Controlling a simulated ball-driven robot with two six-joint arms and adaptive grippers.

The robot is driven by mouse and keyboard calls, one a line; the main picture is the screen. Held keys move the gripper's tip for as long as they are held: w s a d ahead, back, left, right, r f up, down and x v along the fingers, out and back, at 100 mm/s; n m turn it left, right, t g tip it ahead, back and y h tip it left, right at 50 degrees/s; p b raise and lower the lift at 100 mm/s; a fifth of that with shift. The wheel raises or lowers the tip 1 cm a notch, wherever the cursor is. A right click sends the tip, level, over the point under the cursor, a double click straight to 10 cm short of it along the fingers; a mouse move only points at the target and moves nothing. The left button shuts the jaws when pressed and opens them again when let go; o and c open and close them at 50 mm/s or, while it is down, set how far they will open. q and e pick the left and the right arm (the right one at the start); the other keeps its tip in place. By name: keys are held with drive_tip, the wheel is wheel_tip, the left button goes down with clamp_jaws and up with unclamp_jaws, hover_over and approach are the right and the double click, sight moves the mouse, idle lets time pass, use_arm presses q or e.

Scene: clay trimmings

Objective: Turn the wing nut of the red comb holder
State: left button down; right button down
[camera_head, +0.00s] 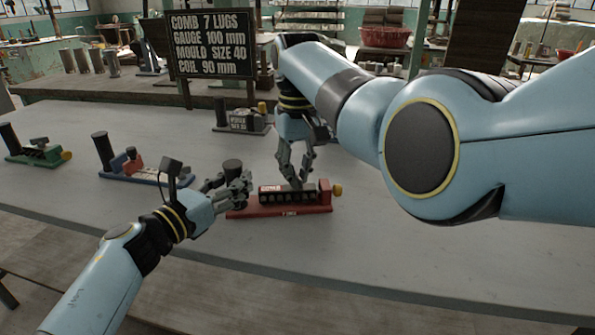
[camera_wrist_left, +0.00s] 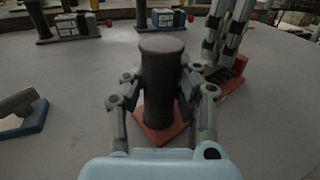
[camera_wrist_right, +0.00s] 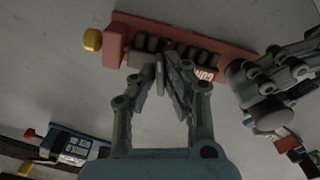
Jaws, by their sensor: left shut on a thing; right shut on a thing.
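The red comb holder (camera_head: 290,210) lies on the grey table, with a row of dark comb lugs (camera_wrist_right: 178,48) and a yellow knob (camera_head: 337,190) at its right end. A dark upright post (camera_wrist_left: 162,90) stands on its left end. My left gripper (camera_head: 237,184) is shut around this post, with a finger on each side in the left wrist view. My right gripper (camera_head: 297,184) reaches down from above and is shut at the middle of the holder, beside the lugs. Its fingertips (camera_wrist_right: 166,62) close on a small part there. They hide most of it, so the wing nut's shape is not clear.
A blue holder (camera_head: 150,178) and a green holder (camera_head: 38,153) stand to the left. Another dark holder (camera_head: 240,123) stands behind. A lettered signboard (camera_head: 211,45) rises at the back. The table's front is clear.

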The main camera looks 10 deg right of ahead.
drive_tip(key=shift+m, duration=0.5)
drive_tip(key=c, duration=1.4)
unclamp_jaws()
drive_tip(key=shift+r, duration=0.1)
wheel_tip(320, 180, up, 12)
drive_tip(key=shift+f, duration=0.1)
use_arm(q)
drive_tip(key=c, duration=1)
unclamp_jaws()
drive_tip(key=shift+o, duration=0.2)
